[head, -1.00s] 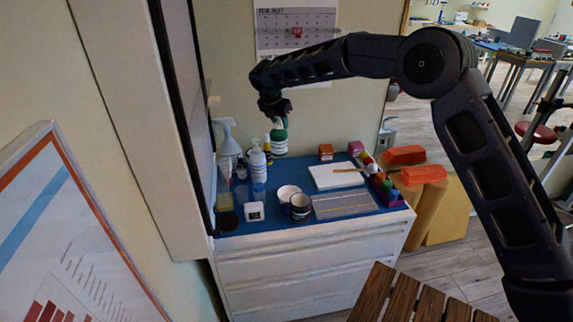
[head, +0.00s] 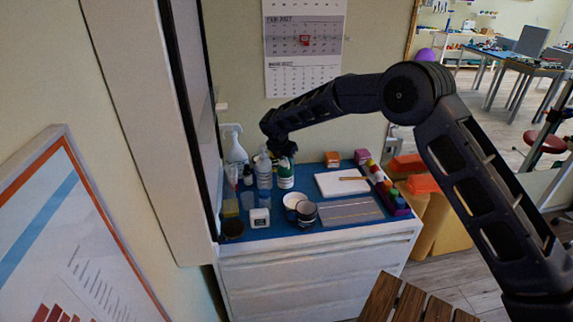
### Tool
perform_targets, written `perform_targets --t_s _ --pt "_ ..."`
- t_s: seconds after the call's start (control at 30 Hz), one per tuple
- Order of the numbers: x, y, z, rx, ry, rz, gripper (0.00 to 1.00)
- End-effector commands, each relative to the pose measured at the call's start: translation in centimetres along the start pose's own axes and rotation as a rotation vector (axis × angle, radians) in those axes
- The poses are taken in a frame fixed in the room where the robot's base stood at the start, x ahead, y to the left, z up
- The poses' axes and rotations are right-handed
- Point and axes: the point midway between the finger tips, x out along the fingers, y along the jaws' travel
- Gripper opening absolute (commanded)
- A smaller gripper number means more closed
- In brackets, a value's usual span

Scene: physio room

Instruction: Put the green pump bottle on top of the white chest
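The green pump bottle (head: 286,176), green with a white band, is upright at the back of the white chest (head: 310,270). Its base looks to be at or just above the chest's blue top; the exact contact is hard to tell. My gripper (head: 284,153) is at the bottle's upper end, pointing down, and appears shut on it. The fingers are dark and small, and they hide the pump head.
Left of the bottle stand a clear pump bottle (head: 264,172) and a white spray bottle (head: 237,150). In front are cups (head: 304,213) and a small white box (head: 260,217). A white tray (head: 335,186) lies to the right. A tall cabinet borders the left.

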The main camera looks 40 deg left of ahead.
Motion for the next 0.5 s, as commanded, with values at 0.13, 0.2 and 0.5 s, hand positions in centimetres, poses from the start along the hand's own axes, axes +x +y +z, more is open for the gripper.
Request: perform_targets --t_s 0.13,0.2,0.5 --pt "1.6 0.0 -0.7 0.000 -0.001 -0.001 0.00" --pt "1.9 0.0 -0.8 0.001 -0.001 0.001 0.00" --pt "2.0 0.0 -0.8 0.001 -0.001 0.001 0.00"
